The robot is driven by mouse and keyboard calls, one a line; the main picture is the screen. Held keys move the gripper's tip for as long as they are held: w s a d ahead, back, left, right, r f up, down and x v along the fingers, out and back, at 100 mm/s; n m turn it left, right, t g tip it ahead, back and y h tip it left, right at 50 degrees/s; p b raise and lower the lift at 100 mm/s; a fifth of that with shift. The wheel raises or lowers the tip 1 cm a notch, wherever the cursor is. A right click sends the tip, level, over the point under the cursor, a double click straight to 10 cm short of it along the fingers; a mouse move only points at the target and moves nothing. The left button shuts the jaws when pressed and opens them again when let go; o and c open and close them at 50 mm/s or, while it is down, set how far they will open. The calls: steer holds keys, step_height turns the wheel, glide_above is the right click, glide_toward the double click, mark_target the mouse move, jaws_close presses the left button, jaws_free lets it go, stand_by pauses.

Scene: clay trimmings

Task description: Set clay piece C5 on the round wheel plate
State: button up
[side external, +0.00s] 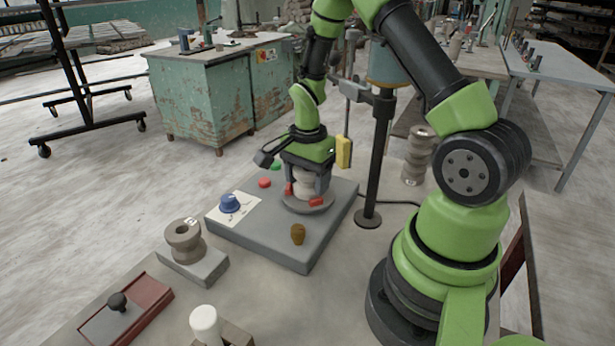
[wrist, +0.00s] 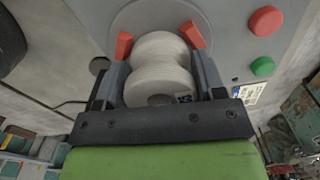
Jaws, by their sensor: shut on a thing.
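A pale, spool-shaped clay piece (side external: 304,183) is between the red-tipped fingers of my gripper (side external: 303,196), which is shut on it. In the wrist view the pale clay piece (wrist: 158,72) fills the space between the fingers. A small blue mark shows on it, too small to read. The round grey wheel plate (side external: 318,208) lies directly under the gripper on a grey machine base (side external: 335,222). The plate also shows beyond the fingertips in the wrist view (wrist: 150,14). The piece looks upright and very low over the plate; I cannot tell whether they touch.
The base carries a blue knob (side external: 230,203), red and green buttons and a small brown item (side external: 298,234). A grey-brown spool (side external: 184,240) stands on a block at left. Another spool-shaped piece (side external: 417,155) stands behind, near a dark post (side external: 376,165). A white-topped cylinder (side external: 205,325) is in front.

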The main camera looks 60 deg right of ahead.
steer(key=shift+f, duration=0.1)
steer(key=o, duration=1.1)
step_height(320, 180, up, 12)
steer(key=shift+f, duration=0.1)
steer(key=s+a+r+n+t, duration=0.2)
steer(key=s+a+r+n, duration=0.2)
steer(key=a+n, duration=0.1)
steer(key=s+a+r+n+t+y, duration=0.1)
steer(key=s+a+r+n+t, duration=0.1)
steer(key=s+a+r+n, duration=0.2)
steer(key=s+a+r+n+t+y, duration=0.1)
steer(key=s+a+r+n+t, duration=0.2)
steer(key=s+a+r+n, duration=0.1)
steer(key=shift+s+a+r+n, duration=0.1)
steer(key=shift+a+n, duration=0.7)
steer(key=shift+n, duration=0.5)
